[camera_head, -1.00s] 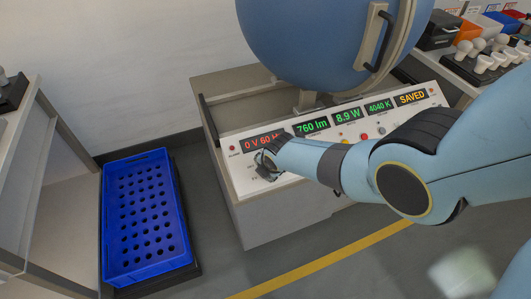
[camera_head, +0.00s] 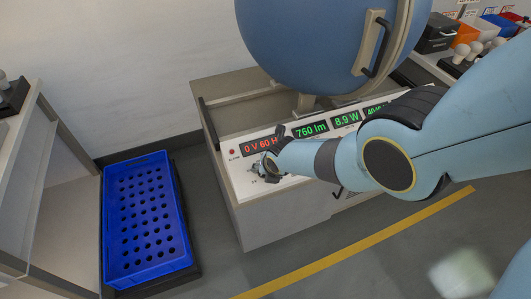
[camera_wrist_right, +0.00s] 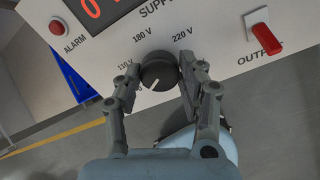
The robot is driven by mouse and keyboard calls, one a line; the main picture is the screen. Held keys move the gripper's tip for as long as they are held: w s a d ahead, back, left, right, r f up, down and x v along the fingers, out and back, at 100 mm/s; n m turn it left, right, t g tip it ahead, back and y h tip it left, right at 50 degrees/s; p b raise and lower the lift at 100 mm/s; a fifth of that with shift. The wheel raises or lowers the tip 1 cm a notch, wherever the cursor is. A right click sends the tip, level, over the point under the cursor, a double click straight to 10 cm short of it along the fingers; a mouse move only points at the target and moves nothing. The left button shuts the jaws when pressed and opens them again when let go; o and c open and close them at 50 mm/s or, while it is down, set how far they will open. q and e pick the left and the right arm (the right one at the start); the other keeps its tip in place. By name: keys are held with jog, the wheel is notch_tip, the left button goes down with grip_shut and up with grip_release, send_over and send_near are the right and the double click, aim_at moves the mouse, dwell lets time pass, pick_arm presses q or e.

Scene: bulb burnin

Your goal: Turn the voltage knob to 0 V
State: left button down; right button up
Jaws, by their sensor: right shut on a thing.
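The dark round voltage knob (camera_wrist_right: 158,72) is on the white supply panel in the right wrist view, with a white pointer line toward the lower left. Labels 110 V, 180 V and 220 V ring its upper side; lower-left markings are partly hidden by a finger. My right gripper (camera_wrist_right: 159,70) is shut on the knob, one finger on each side. In the head view the right gripper (camera_head: 266,168) is at the panel's left end and hides most of the knob. My left gripper is not in view.
A red output switch (camera_wrist_right: 264,39) and a red alarm light (camera_wrist_right: 57,26) flank the knob. Green displays read 760 lm (camera_head: 311,129) and 8.9 W (camera_head: 346,119). A big blue sphere (camera_head: 320,45) stands behind the panel. A blue crate (camera_head: 147,272) is on the floor at left.

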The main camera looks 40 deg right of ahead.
jog(key=shift+f, duration=0.1)
dwell(0.3)
jog(key=o, duration=1.2)
jog(key=v, duration=1.2)
